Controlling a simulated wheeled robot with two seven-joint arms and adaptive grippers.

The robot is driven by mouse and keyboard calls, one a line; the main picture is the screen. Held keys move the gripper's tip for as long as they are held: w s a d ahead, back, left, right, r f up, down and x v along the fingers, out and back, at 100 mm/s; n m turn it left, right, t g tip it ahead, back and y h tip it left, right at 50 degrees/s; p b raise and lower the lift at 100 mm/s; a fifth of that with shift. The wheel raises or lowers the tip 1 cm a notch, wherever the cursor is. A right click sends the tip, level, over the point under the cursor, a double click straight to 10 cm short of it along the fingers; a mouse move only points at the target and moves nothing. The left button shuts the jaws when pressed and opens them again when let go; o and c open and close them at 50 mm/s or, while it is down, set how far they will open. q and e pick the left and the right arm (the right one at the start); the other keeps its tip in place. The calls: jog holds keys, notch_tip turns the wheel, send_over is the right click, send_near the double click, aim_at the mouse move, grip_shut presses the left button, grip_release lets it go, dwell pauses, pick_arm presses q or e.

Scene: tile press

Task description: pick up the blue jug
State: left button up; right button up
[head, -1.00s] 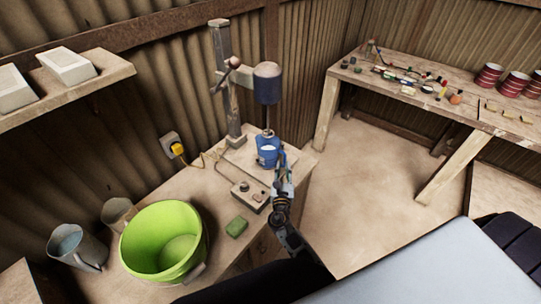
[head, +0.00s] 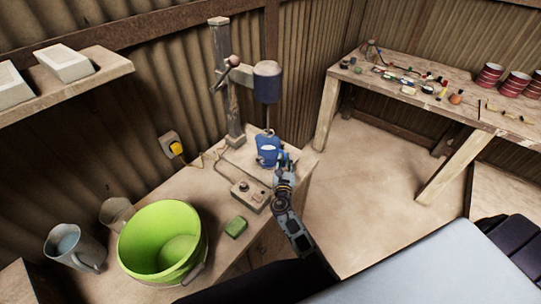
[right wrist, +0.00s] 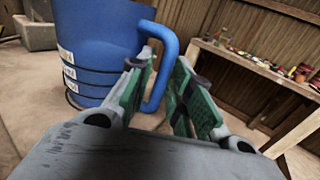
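The blue jug (head: 267,152) stands upright on the base of the drill-press-like stand, under its dark blue head. In the right wrist view the jug (right wrist: 92,45) fills the upper left, with white label marks and dark bands on its side. Its handle (right wrist: 170,65) points toward my right gripper. My right gripper (head: 284,163) is at the jug's right side. In the right wrist view its green-padded fingers are apart, one on each side of the handle, with a gap showing. Whether a finger touches the handle I cannot tell. My left gripper is not in view.
The press stand (head: 235,110) rises just behind the jug. A control box (head: 249,196), a green sponge-like block (head: 236,227), a green bucket (head: 160,242) and a grey jug (head: 75,247) are on the same bench. A second bench (head: 415,75) stands at the right, with open floor between.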

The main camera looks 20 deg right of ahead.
aim_at(285, 156)
dwell(0.4)
grip_shut()
jog(key=shift+r, duration=0.4)
dwell(0.4)
jog(key=shift+r, duration=1.4)
jog(key=s+d+b, duration=0.1)
jog(key=s+d, duration=0.3)
jog(key=s, duration=0.3)
jog(key=s+d+b, duration=0.1)
jog(key=s+d, duration=0.4)
jog(key=s, duration=0.3)
jog(key=shift+b, duration=0.3)
jog(key=shift+s, duration=0.25)
dwell(0.5)
